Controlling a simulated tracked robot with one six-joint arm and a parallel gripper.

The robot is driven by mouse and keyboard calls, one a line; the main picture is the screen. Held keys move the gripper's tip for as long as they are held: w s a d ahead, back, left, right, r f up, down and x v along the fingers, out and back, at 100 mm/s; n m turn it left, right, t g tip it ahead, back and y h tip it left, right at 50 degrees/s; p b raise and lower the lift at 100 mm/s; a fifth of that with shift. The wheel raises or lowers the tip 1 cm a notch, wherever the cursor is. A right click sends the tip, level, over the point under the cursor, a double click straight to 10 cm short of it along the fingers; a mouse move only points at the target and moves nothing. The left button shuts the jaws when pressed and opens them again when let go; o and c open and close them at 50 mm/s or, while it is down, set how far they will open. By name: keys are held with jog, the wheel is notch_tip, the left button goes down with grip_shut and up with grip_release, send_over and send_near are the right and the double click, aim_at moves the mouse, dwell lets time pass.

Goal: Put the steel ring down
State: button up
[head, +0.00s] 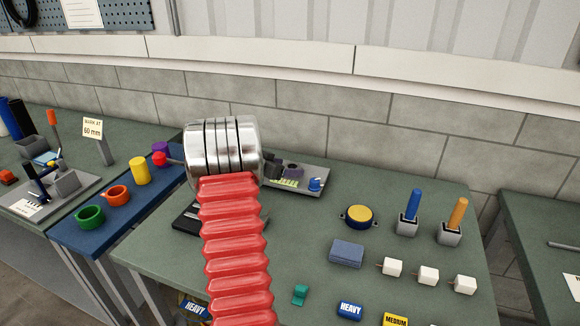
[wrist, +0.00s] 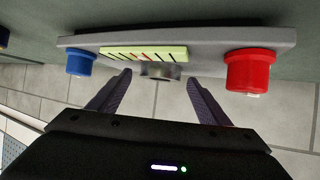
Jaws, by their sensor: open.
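My gripper (wrist: 159,82) is open in the wrist view, with its two dark fingers spread apart. A small grey steel ring (wrist: 161,71) with a dark centre sits between the fingertips, apart from both. It is at the edge of a grey panel (wrist: 210,38), beside a yellow-green marked strip; I cannot tell whether it touches the panel. In the head view my gripper (head: 274,165) is mostly hidden behind my steel wrist. The ring cannot be made out there. The grey panel (head: 318,167) shows just right of the gripper.
The panel carries a blue knob (wrist: 81,63) and a red knob (wrist: 249,70). A yellow-topped round item (head: 358,214), a blue-grey block (head: 346,253) and several white blocks stand to the right on the green bench. Colored cups line the blue strip at left.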

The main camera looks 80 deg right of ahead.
jog(key=v, duration=1)
jog(key=shift+w+a, duration=0.2)
jog(key=shift+a, duration=0.1)
jog(key=shift+r, duration=0.15)
dwell(0.3)
